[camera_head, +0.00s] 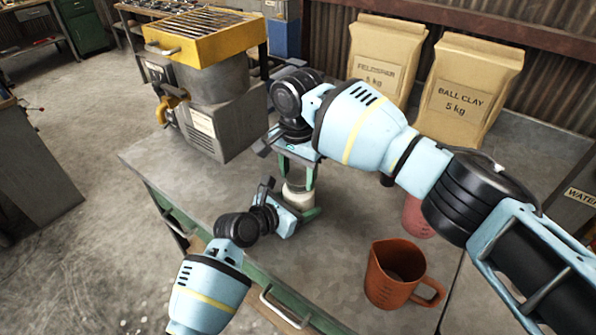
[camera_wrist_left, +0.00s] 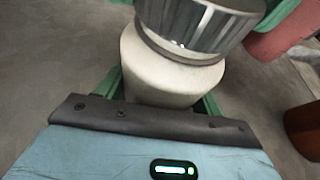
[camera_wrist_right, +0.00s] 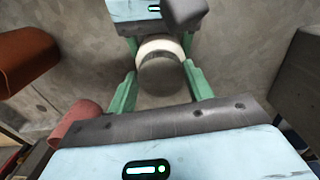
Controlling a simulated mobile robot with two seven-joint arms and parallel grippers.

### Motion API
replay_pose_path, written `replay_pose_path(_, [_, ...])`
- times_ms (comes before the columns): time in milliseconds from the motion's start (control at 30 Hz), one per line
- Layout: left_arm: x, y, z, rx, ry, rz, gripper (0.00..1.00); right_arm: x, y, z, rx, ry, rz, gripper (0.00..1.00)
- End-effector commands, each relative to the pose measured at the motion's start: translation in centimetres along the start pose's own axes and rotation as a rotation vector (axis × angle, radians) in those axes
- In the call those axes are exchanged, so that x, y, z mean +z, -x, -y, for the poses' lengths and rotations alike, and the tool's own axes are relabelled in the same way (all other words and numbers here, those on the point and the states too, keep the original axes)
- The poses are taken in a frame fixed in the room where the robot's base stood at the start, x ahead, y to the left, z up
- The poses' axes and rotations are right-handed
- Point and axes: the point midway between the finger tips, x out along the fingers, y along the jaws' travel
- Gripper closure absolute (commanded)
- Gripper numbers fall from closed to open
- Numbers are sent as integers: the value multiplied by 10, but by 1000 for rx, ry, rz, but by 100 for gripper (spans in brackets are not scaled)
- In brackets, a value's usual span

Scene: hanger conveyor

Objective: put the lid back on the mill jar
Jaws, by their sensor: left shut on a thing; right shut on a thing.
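The white mill jar (camera_head: 297,199) stands upright on the grey bench. My left gripper (camera_head: 303,206) is shut around its body, one green finger on each side; the left wrist view shows the jar (camera_wrist_left: 165,65) close up. The grey metal lid (camera_head: 297,180), with a ridged side, is between the green fingers of my right gripper (camera_head: 296,176), which is shut on it from above. In the left wrist view the lid (camera_wrist_left: 198,28) sits over the jar's mouth, slightly tilted in the picture. I cannot tell whether it is seated. In the right wrist view the lid (camera_wrist_right: 160,77) covers part of the jar.
An orange jug (camera_head: 392,278) and a pink vessel (camera_head: 417,216), partly behind my right arm, stand to the right. Two clay bags (camera_head: 468,90) stand at the back. A grey machine with a yellow top (camera_head: 200,50) is at back left. The bench's front left is clear.

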Motion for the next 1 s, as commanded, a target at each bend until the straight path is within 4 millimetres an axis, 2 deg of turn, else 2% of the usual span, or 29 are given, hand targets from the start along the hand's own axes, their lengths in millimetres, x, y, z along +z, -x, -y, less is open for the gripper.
replay_pose_path(800, [-2,0,0,0,1,-3,97,-3,0,7,2,-1565,10,71])
replay_pose_path(1000, [-2,0,0,0,1,-4,97,-5,1,6,0,-1797,7,71])
